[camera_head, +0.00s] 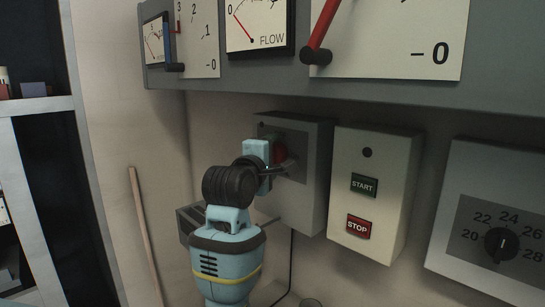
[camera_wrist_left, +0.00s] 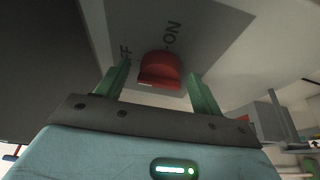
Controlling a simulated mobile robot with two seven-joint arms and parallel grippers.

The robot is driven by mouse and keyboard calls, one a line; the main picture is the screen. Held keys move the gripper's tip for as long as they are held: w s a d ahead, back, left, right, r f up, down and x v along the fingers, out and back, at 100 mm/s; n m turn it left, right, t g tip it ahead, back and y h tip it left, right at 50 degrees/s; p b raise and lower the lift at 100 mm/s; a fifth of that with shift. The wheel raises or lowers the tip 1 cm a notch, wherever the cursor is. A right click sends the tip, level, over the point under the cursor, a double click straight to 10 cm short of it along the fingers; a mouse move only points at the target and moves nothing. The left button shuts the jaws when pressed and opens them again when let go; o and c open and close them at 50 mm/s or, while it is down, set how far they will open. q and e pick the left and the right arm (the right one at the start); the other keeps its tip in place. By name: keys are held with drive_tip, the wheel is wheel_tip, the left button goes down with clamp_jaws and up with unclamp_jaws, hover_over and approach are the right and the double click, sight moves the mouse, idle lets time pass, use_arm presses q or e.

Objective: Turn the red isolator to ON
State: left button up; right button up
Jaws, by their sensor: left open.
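The red isolator knob (camera_head: 280,152) is on the front of a grey box (camera_head: 305,195) on the wall, partly hidden by my left gripper (camera_head: 276,163) in the head view. In the left wrist view the red knob (camera_wrist_left: 160,69) shows on a grey plate with ON and a partly hidden OFF marking. My left gripper (camera_wrist_left: 160,88) is open, with one green finger on each side of the knob and visible gaps between. The knob's pointing direction is hard to tell.
A pale box (camera_head: 372,200) with START and STOP buttons stands just right of the isolator box. A dial panel (camera_head: 495,225) is further right. A grey shelf of gauges (camera_head: 330,95) overhangs above. A wooden stick (camera_head: 143,230) leans at left.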

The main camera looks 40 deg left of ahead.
use_arm(q)
drive_tip(key=shift+c, duration=0.5)
drive_tip(key=c, duration=0.9)
drive_tip(key=shift+o, duration=0.2)
drive_tip(key=shift+f+m, duration=0.1)
drive_tip(key=shift+m, duration=0.3)
drive_tip(key=shift+a+f+m+t+h, duration=0.15)
drive_tip(key=shift+m+t+h, duration=0.9)
drive_tip(key=shift+m, duration=2.5)
drive_tip(key=shift+a+f+m+t+h, duration=0.15)
drive_tip(key=shift+m+t+h, duration=0.9)
drive_tip(key=shift+m, duration=2.55)
drive_tip(key=shift+a+f+m+t+h, duration=0.15)
drive_tip(key=shift+m+t+h, duration=0.35)
drive_tip(key=shift+m+h, duration=2.05)
drive_tip(key=m+y, duration=0.1)
drive_tip(key=m, duration=0.1)
drive_tip(key=shift+m+y, duration=0.3)
drive_tip(key=shift+y, duration=0.05)
drive_tip(key=o, duration=1)
drive_tip(key=shift+r, duration=0.1)
drive_tip(key=shift+c, duration=0.2)
